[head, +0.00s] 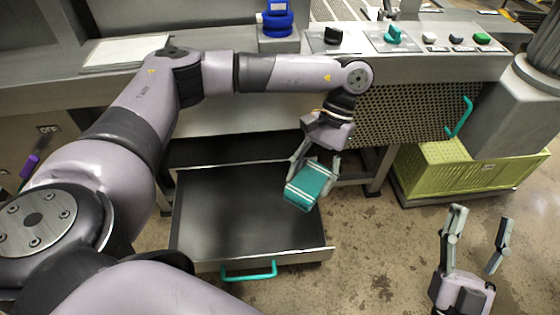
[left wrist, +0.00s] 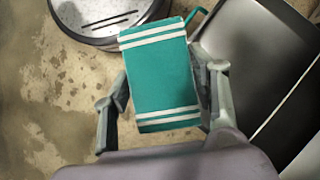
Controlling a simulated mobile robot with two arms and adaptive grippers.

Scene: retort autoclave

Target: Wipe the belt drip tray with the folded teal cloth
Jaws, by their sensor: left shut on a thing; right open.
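The folded teal cloth (head: 309,186) has white stripes near its ends. My left gripper (head: 315,171) is shut on it and holds it at the right side of the pulled-out drip tray (head: 240,215). The cloth also fills the middle of the left wrist view (left wrist: 162,78), between the two fingers (left wrist: 165,98). The tray is a dark, shallow drawer with a teal handle (head: 249,273) at its front. I cannot tell whether the cloth touches the tray. My right gripper (head: 476,240) is open and empty over the floor at the lower right.
A yellow-green crate (head: 470,176) stands on the floor at the right. A perforated panel (head: 410,112) with a teal handle (head: 460,118) is behind my left gripper. A counter with knobs and buttons (head: 430,38) runs above. The floor between tray and right gripper is clear.

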